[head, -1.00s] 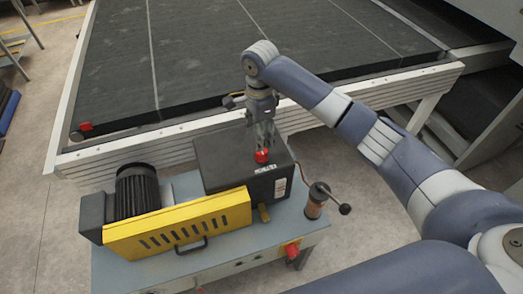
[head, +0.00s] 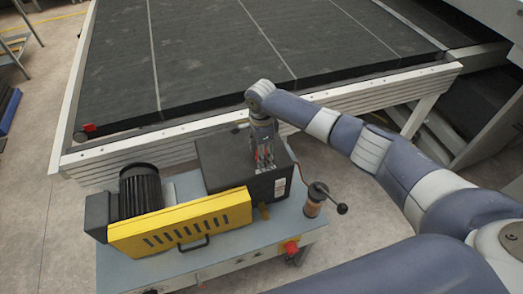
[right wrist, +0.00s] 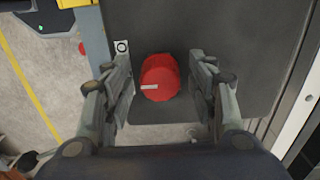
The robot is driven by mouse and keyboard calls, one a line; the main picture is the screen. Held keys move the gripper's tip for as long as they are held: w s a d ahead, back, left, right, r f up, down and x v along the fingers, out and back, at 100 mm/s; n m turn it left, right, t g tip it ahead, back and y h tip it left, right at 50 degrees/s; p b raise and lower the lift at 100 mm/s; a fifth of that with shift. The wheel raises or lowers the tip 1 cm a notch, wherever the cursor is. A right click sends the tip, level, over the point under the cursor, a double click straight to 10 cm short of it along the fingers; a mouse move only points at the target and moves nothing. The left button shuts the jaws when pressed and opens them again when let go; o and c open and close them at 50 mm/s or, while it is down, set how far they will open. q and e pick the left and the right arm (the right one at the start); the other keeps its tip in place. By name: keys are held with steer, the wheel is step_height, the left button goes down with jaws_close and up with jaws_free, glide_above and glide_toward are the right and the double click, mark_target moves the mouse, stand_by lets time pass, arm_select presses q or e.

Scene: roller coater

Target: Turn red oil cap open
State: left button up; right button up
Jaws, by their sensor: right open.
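The red oil cap (right wrist: 160,78) sits on top of the black box (head: 225,160) of the machine. In the right wrist view it lies between the two fingers of my right gripper (right wrist: 163,95). The fingers are open, one on each side, with a gap between each finger and the cap. In the head view my right gripper (head: 265,165) points down over the box and mostly hides the cap. My left gripper is not in view.
A yellow guard (head: 180,226) and a black motor (head: 148,186) stand left of the box on the blue-grey bench (head: 240,245). A cylinder with a crank handle (head: 314,200) stands at right. A wide dark conveyor bed (head: 230,60) with a metal rail is behind.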

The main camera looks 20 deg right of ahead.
steer(key=c, duration=1)
steer(key=shift+c, duration=0.2)
